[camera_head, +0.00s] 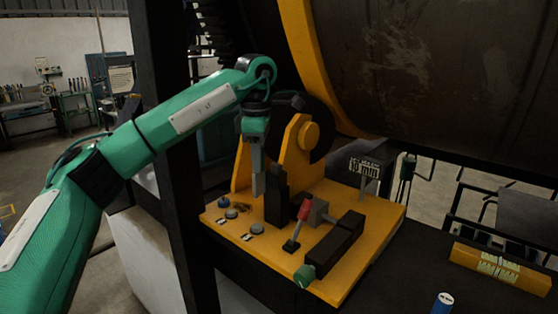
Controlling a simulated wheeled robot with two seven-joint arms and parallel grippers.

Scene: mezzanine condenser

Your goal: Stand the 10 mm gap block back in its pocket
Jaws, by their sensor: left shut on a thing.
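My left gripper (257,158) points down over the yellow fixture plate (372,246), left of its middle. It is shut on a slim grey piece (258,184), which looks like the 10 mm gap block. The piece hangs upright, just left of a dark stepped block (277,204); I cannot tell whether they touch. A sign reading "10 mm" (364,169) stands at the plate's back right. I cannot make out the pocket clearly. My right gripper is not in view.
A red-handled lever (304,210), a black bar (335,246) and a green knob (304,276) stand on the plate, with small round buttons (257,228) at left. A yellow box (500,267) and a blue can (442,303) are at right. A dark post (170,150) rises beside my left arm.

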